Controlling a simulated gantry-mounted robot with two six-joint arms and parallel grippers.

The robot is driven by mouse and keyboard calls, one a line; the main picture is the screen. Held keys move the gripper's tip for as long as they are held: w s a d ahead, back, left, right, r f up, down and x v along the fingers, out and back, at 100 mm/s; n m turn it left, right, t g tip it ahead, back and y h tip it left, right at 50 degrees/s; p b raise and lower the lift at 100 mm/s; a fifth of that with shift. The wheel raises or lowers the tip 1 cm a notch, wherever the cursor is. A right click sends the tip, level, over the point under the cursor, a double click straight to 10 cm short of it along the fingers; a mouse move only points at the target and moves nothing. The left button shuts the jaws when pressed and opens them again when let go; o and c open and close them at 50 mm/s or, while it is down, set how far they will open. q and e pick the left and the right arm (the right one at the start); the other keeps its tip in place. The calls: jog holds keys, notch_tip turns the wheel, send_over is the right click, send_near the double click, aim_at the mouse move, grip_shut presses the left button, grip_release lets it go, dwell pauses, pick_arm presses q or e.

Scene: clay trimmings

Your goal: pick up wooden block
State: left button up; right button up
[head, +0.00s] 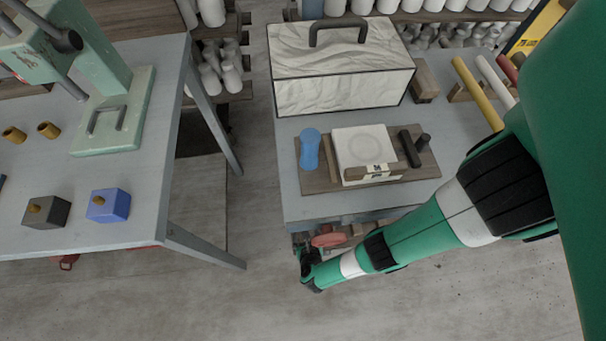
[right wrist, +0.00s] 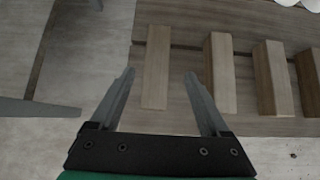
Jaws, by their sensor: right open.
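Several wooden blocks lie side by side on a wooden board in the right wrist view. The leftmost wooden block (right wrist: 157,67) is in line with my right gripper (right wrist: 160,75), which is open and empty. Its near end shows between the two fingers, with a gap on each side; I cannot tell the height between them. A second block (right wrist: 221,75) lies just right of the right finger. In the head view my right gripper (head: 309,271) is low at the front left of the right table, and the blocks under that table are mostly hidden. My left gripper is not in view.
The right table (head: 300,208) bears a white case (head: 345,85), a board with a white slab (head: 362,148) and a blue sponge-like piece (head: 310,149). A red object (head: 328,238) sits below its front edge. A left table (head: 130,217) stands across a clear floor gap.

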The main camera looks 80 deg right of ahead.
jog(key=shift+w+f, duration=0.1)
jog(key=shift+f, duration=0.15)
jog(key=b+x, duration=0.3)
jog(key=x, duration=0.2)
jog(key=shift+w+d+r, duration=0.15)
jog(key=shift+r, duration=0.15)
jog(key=shift+c, duration=0.3)
grip_shut()
